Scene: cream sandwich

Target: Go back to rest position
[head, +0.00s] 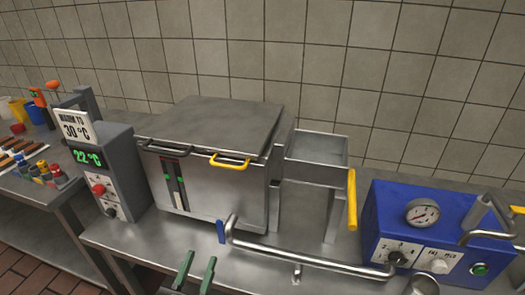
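My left gripper (200,257) shows at the bottom edge, left of centre. Its two green fingers point up and stand apart with nothing between them. It is in front of a large steel vat (218,194) with a closed flat lid (215,122). The rest of my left arm is out of the frame. My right gripper is not in view.
A grey control box (107,165) reading 22 °C stands left of the vat. A bent steel pipe (300,258) runs low in front. A blue box (400,215) with a gauge is at right. A side table (35,190) holds small coloured items.

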